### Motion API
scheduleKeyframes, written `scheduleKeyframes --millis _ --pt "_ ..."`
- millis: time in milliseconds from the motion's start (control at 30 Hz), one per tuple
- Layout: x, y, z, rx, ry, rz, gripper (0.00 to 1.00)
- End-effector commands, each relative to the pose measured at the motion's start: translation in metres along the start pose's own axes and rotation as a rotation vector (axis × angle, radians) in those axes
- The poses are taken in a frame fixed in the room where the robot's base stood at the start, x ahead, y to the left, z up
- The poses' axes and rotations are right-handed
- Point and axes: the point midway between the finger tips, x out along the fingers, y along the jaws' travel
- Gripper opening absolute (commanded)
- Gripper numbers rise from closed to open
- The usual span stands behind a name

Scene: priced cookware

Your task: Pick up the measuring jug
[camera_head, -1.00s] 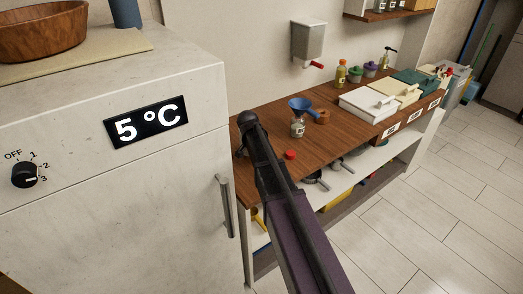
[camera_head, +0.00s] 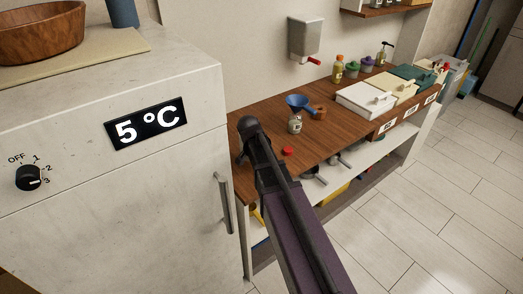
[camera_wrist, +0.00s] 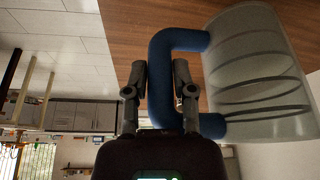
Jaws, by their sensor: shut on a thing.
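The measuring jug (camera_wrist: 258,75) is a clear, ribbed cylinder with a thick blue handle (camera_wrist: 160,75). The jug body is to the right of the fingers. In the head view my arm reaches over the near end of the wooden counter (camera_head: 335,138), beside the fridge. I cannot make out the jug there.
The white fridge (camera_head: 90,215) stands close on the left of my arm. A small jar (camera_head: 295,125), a blue funnel (camera_head: 300,103) and a red lid (camera_head: 287,152) are on the counter. Lidded boxes (camera_head: 365,100) stand farther right. The tiled floor (camera_head: 430,200) is clear.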

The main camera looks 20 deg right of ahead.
Motion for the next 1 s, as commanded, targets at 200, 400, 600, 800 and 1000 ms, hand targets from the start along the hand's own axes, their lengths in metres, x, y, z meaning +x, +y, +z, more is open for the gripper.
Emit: scheduleKeyframes --millis 200,400,600,800,1000 --pt "-0.008 0.019 0.013 0.0 0.001 0.0 0.0" --pt "-0.014 0.034 0.022 0.0 0.001 0.0 0.0" --pt "-0.019 0.047 0.031 0.001 0.001 0.0 0.0" --pt "-0.023 0.056 0.037 0.001 0.001 0.0 0.0" --pt "-0.026 0.063 0.042 0.001 0.001 0.0 0.0"
